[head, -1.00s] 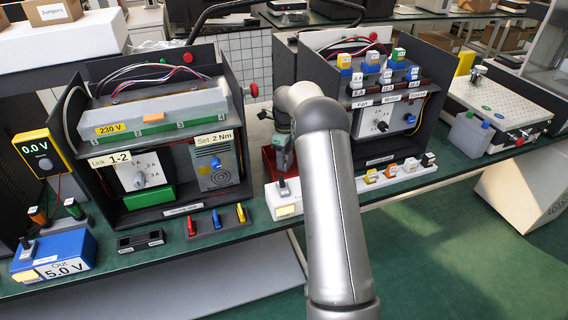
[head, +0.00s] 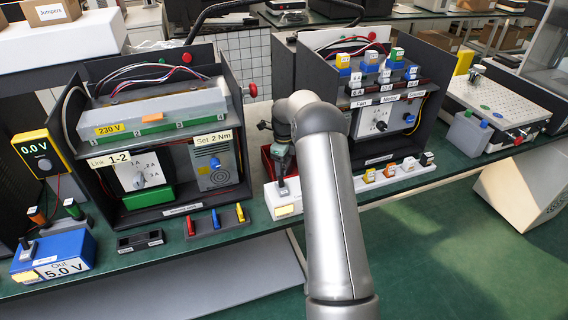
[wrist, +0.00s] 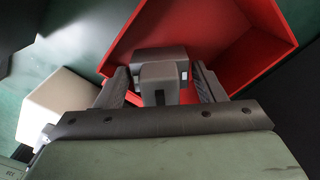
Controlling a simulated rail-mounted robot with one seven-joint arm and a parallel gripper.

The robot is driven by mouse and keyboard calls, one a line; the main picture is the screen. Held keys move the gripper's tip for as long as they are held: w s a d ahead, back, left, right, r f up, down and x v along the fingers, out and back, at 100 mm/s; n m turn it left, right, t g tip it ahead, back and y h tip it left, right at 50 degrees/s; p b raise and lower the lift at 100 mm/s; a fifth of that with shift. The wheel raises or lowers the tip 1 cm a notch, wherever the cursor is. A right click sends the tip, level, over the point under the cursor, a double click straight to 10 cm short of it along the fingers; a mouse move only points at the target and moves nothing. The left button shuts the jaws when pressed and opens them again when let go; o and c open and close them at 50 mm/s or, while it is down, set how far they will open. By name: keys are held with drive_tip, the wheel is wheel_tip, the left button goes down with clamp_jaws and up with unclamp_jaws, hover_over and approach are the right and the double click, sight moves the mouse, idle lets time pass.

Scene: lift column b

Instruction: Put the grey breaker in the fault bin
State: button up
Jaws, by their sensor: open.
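The grey breaker (wrist: 161,72) is a dark grey block in the wrist view, between the two fingers of my gripper (wrist: 158,86). The fingers are apart, with a gap visible beside the breaker. The breaker appears to lie in the red bin (wrist: 215,30), close to its near wall. Exact contact with the floor cannot be told. In the head view only a corner of the red bin (head: 266,158) shows behind my arm; the fingertips and the breaker are hidden there. No label shows on the bin.
A white strip (head: 400,174) with several coloured breakers runs right of my arm. The right panel box (head: 428,100) stands behind it, the left panel box (head: 232,75) to the left. In the wrist view a pale block (wrist: 55,103) sits left of the bin.

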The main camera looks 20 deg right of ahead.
wheel_tip(320, 180, up, 12)
drive_tip(key=shift+r+b, duration=0.15)
drive_tip(key=shift+b, duration=0.2)
idle(0.5)
